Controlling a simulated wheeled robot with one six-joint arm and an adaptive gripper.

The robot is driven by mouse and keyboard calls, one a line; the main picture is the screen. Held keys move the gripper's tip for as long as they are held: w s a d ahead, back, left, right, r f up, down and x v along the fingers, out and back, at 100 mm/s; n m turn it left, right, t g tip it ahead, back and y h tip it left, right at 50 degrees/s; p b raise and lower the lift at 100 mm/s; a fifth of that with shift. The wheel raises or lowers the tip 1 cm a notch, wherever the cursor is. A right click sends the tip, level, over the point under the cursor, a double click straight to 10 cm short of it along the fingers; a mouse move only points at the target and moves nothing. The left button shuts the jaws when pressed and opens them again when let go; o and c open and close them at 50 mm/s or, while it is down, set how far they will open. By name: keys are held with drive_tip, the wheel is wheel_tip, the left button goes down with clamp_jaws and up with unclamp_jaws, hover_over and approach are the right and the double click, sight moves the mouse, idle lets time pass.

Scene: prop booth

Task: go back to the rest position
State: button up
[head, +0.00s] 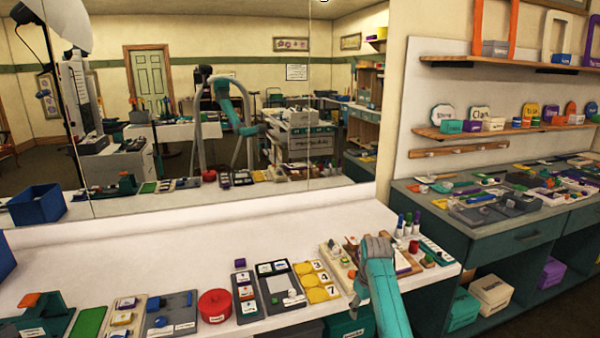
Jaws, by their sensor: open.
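My teal arm rises from the bottom edge of the head view, right of centre, and bends at a grey joint over the right part of the white counter (160,240). A short teal part of the arm comes down on the left side of that bend. I cannot make out my gripper's fingers; they seem hidden behind the arm or too small to tell. I see nothing held. A teal arm also shows in the mirror (285,100), small and without clear fingers.
A blue bin (37,205) is at left. A crowded side counter (525,240) stands right. The counter's back strip is clear.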

drive_tip(key=s+f+m+t, duration=0.1)
drive_tip(key=s+f+t, duration=0.1)
drive_tip(key=s+f, duration=0.6)
drive_tip(key=s+f+t, duration=0.1)
drive_tip(key=s+f, duration=0.3)
drive_tip(key=f, duration=0.8)
drive_tip(key=s+f+m+t, duration=0.15)
drive_tip(key=s+f, duration=0.25)
drive_tip(key=s, duration=0.7)
drive_tip(key=s+f+t, duration=0.2)
drive_tip(key=s+f, duration=0.1)
drive_tip(key=s, duration=0.7)
drive_tip(key=s+r+t, duration=0.1)
drive_tip(key=s+r, duration=0.3)
drive_tip(key=s, duration=0.3)
drive_tip(key=s+r+m+t, duration=0.1)
drive_tip(key=s+r, duration=0.2)
drive_tip(key=s, duration=0.4)
drive_tip(key=s+r+t, duration=0.2)
drive_tip(key=s+r, duration=0.2)
drive_tip(key=s, duration=0.3)
drive_tip(key=s+r+t, duration=0.1)
drive_tip(key=s+r, duration=0.4)
drive_tip(key=r, duration=0.4)
drive_tip(key=s+r+m+t, duration=0.1)
drive_tip(key=s+r+t, duration=0.1)
drive_tip(key=s+r, duration=0.4)
drive_tip(key=shift+s+a+r, duration=0.15)
drive_tip(key=shift+s+r, duration=0.15)
drive_tip(key=shift+r, duration=2)
